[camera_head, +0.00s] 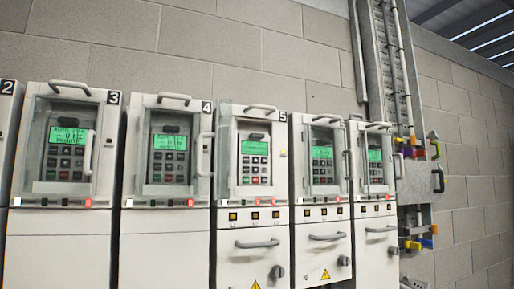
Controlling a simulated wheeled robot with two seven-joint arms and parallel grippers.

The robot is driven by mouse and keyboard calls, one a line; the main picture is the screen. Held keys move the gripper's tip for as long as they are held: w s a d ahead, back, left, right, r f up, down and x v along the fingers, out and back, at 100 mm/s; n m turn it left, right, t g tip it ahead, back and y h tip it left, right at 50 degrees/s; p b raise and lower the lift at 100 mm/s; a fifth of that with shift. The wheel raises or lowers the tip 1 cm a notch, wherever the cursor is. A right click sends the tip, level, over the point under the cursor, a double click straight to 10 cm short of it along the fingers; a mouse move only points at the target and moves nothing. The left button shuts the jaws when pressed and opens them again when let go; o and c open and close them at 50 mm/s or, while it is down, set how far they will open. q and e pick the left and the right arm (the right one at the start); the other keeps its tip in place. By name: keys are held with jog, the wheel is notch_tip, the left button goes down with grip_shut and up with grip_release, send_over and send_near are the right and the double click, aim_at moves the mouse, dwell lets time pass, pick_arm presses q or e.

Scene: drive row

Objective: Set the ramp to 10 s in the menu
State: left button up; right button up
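A row of drive cabinets stands against the wall, each with a green menu display and a keypad. The displays show on the drive by label 3 (70,134), the drive by label 4 (168,142), the drive by label 5 (254,147), and two unlabelled-looking drives to the right (322,152) (375,155). The display text is too small to read, so I cannot tell the menu or ramp value. The keypad (255,169) by label 5 looks clearer than its neighbours; I cannot tell whether its door is open. Neither gripper is in view.
Clear-fronted doors with grey handles (88,152) cover several keypads. Pull handles (257,244) and dark knobs (277,271) stick out on the lower fronts at right. A cable tray (387,70) and coloured items (411,142) are on the wall at right.

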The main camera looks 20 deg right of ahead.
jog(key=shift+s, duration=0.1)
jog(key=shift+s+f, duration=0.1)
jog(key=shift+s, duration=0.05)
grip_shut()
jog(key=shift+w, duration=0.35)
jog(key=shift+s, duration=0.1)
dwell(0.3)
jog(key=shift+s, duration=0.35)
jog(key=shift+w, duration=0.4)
